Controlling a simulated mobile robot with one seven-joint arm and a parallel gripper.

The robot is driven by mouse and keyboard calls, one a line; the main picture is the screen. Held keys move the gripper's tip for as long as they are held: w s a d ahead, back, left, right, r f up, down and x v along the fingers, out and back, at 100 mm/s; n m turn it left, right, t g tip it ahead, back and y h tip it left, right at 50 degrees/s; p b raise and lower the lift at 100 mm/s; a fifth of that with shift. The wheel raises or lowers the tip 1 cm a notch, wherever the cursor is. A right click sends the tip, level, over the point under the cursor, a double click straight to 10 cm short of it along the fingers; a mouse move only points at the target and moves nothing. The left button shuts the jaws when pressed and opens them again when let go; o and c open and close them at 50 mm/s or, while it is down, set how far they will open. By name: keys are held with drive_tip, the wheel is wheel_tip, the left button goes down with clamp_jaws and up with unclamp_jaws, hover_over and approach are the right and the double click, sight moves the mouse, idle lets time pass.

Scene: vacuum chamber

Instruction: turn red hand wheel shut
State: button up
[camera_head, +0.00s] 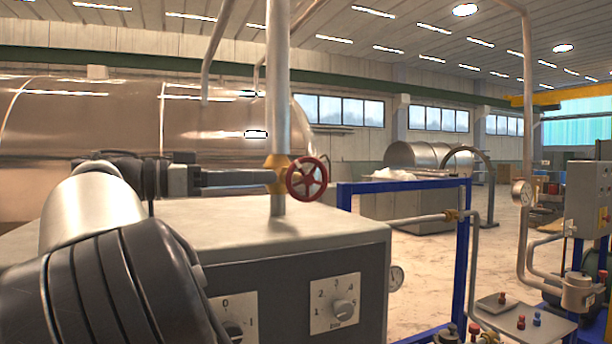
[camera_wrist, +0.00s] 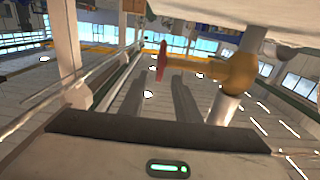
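The red hand wheel (camera_head: 307,179) sits on a brass valve (camera_head: 272,162) on a vertical metal pipe (camera_head: 278,90), above a grey cabinet. My gripper (camera_head: 272,179) reaches in from the left, its fingers level with the valve and ending close to it. In the wrist view the wheel (camera_wrist: 161,61) shows edge-on on its brass stem, beside the valve body (camera_wrist: 238,72). There my gripper (camera_wrist: 160,83) has its two dark fingers apart with nothing between them. The wheel lies beyond the fingertips, in line with the gap. I cannot tell the exact distance.
The cabinet (camera_head: 300,235) with dial knobs stands under the valve. A large metal tank (camera_head: 90,125) fills the left background. A blue frame (camera_head: 463,250) and thin pipes stand to the right. The pipe (camera_wrist: 225,105) also runs close beside the fingers in the wrist view.

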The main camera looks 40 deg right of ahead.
sight(328, 174)
drive_tip(key=p+x, duration=0.1)
drive_tip(key=x, duration=0.9)
drive_tip(key=shift+d, duration=0.3)
clamp_jaws()
